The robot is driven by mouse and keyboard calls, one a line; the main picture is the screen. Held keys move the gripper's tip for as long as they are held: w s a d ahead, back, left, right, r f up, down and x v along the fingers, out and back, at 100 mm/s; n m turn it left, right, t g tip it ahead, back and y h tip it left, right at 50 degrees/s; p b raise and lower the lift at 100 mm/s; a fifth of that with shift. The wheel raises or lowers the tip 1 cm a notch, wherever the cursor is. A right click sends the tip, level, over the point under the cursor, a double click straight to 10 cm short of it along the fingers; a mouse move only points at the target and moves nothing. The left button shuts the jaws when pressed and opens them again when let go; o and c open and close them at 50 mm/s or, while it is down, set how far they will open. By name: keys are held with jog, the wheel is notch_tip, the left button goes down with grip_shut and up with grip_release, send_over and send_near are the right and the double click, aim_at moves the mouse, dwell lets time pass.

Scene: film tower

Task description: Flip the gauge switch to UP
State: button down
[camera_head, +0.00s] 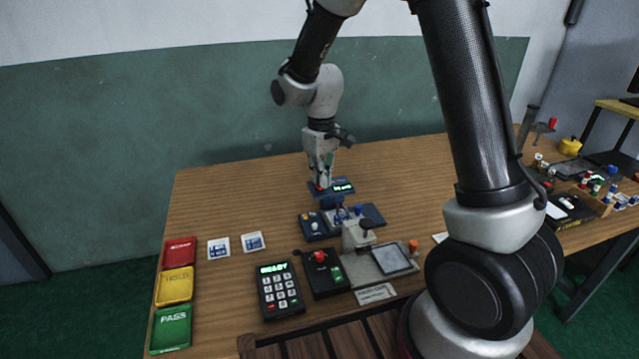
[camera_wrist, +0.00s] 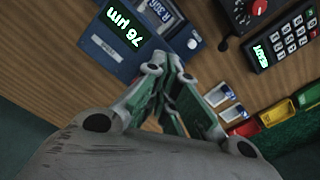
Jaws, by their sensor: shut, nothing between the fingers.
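The dark blue gauge (camera_head: 343,189) with a lit green display stands toward the back of the wooden table. Contact with the gauge cannot be told.
Blue units (camera_head: 315,226) stand just in front of the gauge. Nearer are a keypad (camera_head: 280,290), a black button box (camera_head: 325,275) and a grey fixture (camera_head: 360,236). Red, yellow and green trays (camera_head: 174,288) line the left edge. The table's back left is clear.

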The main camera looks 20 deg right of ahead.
jog(key=shift+f, duration=0.45)
jog(key=shift+r, duration=3.5)
jog(key=s+d+r+m+t, duration=0.1)
jog(key=s+d+r, duration=0.3)
jog(key=s, duration=0.4)
jog(key=s+d+r+m+t, duration=0.2)
jog(key=s+d+r, duration=0.3)
jog(key=s, duration=0.4)
jog(key=s+d+r+m+t, duration=0.1)
jog(key=s+d+r+m, duration=0.2)
jog(key=s+d+r, duration=0.2)
jog(key=s+d, duration=0.1)
jog(key=s, duration=0.2)
jog(key=shift+s, duration=0.35)
